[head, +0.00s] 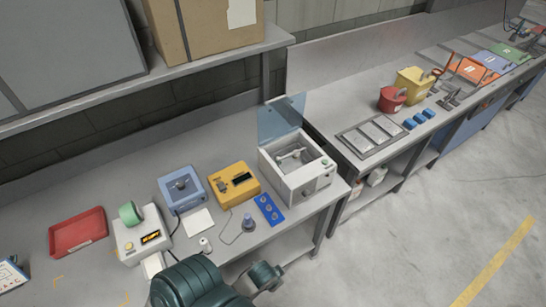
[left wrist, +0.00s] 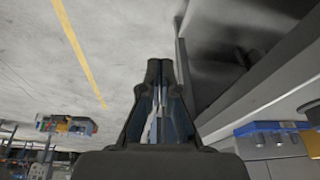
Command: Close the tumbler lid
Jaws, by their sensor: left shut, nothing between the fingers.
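The tumbler (head: 299,185) is a white box on the bench in the head view, right of the yellow device. Its translucent blue-grey lid (head: 281,118) stands up, open, at the back edge. The open top shows a pale part inside. My left gripper (left wrist: 159,68) is shut and empty in the left wrist view, with the grey floor behind its fingertips. The tumbler cannot be made out in that view. A dark green arm section of mine shows at the bottom of the head view, but no fingertips are visible there. My right gripper is not in view.
A yellow device (head: 234,184), a blue device (head: 182,188) and a blue holed strip (head: 268,209) lie left of the tumbler. A red tray (head: 78,233) is at far left. A second bench with metal plates (head: 370,136) stands to the right. A shelf (head: 150,80) overhangs at upper left.

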